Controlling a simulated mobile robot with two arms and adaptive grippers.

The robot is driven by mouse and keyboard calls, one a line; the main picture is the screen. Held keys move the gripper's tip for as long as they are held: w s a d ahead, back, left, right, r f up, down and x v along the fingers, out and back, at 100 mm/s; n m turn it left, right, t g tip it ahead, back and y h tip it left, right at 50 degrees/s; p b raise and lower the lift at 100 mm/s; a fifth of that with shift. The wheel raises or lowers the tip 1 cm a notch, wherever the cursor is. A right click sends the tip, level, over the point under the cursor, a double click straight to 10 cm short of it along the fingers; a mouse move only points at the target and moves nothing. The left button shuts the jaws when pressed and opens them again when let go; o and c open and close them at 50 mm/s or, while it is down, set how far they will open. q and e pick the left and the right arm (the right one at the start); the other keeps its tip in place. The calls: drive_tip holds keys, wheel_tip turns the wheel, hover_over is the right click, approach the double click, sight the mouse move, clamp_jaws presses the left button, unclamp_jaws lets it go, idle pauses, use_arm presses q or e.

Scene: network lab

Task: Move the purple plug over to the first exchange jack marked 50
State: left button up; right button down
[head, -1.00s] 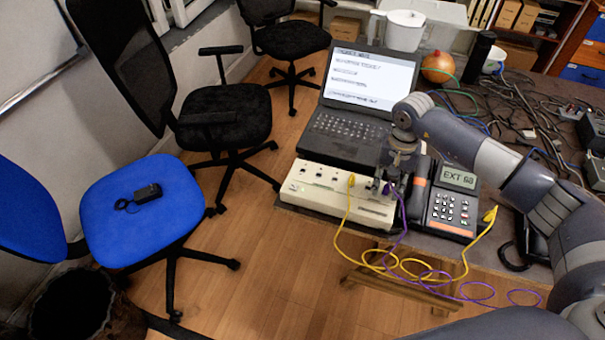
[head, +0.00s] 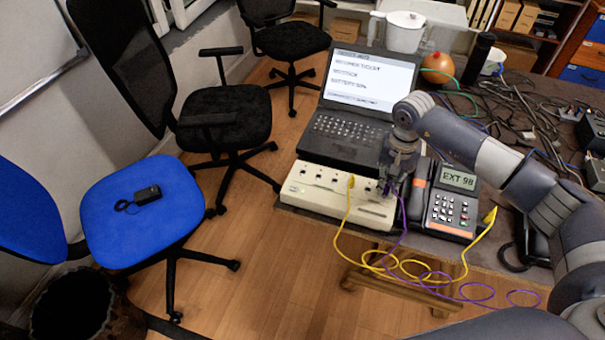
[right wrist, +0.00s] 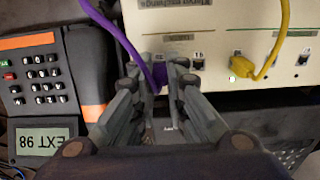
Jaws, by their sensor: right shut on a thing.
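The purple plug (right wrist: 160,76) is between the fingertips of my right gripper (right wrist: 166,76), which is shut on it. In the head view my right gripper (head: 391,186) is at the right end of the cream exchange box (head: 330,203). The plug is at or just in front of the jack row; I cannot tell if it is seated. The purple cord (head: 402,222) hangs over the table edge. In the right wrist view the exchange (right wrist: 217,30) appears upside down, with a jack (right wrist: 198,64) beside the fingers; its small labels are hard to read. My left gripper is not in view.
A yellow plug (right wrist: 268,70) sits in another exchange jack, with a green light beside it. A phone (head: 455,203) showing EXT 98 stands close on the right. A laptop (head: 352,110) is behind the exchange. Yellow cord loops (head: 388,262) hang in front.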

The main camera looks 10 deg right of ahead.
drive_tip(key=shift+r+p, duration=0.95)
drive_tip(key=shift+r, duration=1.05)
drive_tip(key=w+a+r+b, duration=0.1)
drive_tip(key=w+a+b, duration=0.1)
drive_tip(key=w+a, duration=0.55)
drive_tip(key=w+a+r+b, duration=0.15)
drive_tip(key=w+a, duration=0.25)
drive_tip(key=a, duration=0.7)
drive_tip(key=b, duration=0.3)
hover_over(303, 174)
drive_tip(key=shift+w+f, duration=0.15)
drive_tip(key=shift+f, duration=1.2)
drive_tip(key=shift+w+f, duration=0.15)
drive_tip(key=shift+f, duration=1.15)
drive_tip(key=shift+f+b, duration=0.1)
drive_tip(key=shift+b, duration=0.35)
drive_tip(key=shift+f+b, duration=0.8)
drive_tip(key=shift+b, duration=0.15)
